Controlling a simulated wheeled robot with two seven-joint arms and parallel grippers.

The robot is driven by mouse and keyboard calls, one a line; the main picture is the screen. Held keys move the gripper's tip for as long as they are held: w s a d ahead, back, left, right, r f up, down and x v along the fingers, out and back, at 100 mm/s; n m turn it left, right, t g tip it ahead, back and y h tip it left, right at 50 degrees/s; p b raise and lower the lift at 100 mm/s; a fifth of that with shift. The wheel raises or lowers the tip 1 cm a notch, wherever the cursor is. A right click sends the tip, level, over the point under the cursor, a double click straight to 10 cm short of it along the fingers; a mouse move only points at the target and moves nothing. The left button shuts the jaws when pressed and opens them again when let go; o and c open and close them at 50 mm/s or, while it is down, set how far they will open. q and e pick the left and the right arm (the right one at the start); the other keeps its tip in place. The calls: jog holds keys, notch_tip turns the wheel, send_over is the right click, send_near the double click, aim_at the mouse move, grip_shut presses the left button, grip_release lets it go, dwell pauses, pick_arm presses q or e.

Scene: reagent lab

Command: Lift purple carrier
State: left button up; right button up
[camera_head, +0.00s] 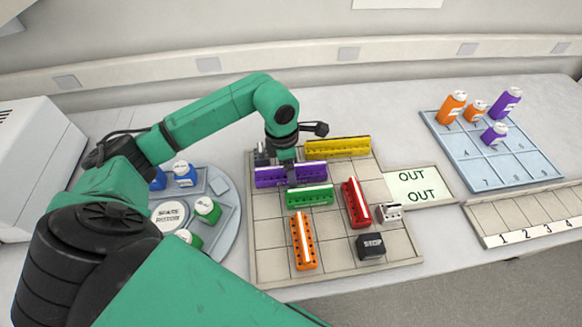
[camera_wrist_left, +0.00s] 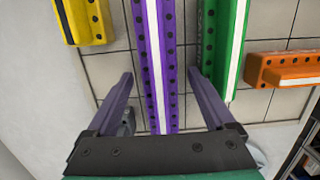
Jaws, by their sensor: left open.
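The purple carrier (camera_head: 311,174) is a long bar with a white stripe and a row of dark holes, lying on the gridded board (camera_head: 275,262) near its back left. My left gripper (camera_head: 287,164) is above the middle of the carrier, pointing down, and hides part of it. In the left wrist view the purple carrier (camera_wrist_left: 154,60) runs between the two fingers of my open left gripper (camera_wrist_left: 162,76), with a gap on each side. Whether the fingertips reach down beside it I cannot tell. My right gripper is not in view.
The green carrier (camera_head: 310,195) lies close in front, and one finger is near it in the wrist view. A yellow carrier (camera_head: 337,147) lies behind; red (camera_head: 355,203) and orange (camera_head: 303,241) carriers lie nearer. A STOP block (camera_head: 371,247) and a round bottle tray (camera_head: 232,222) are nearby.

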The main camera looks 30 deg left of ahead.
pick_arm(q)
jog(key=shift+f, duration=0.2)
jog(key=shift+c, duration=0.9)
grip_shut()
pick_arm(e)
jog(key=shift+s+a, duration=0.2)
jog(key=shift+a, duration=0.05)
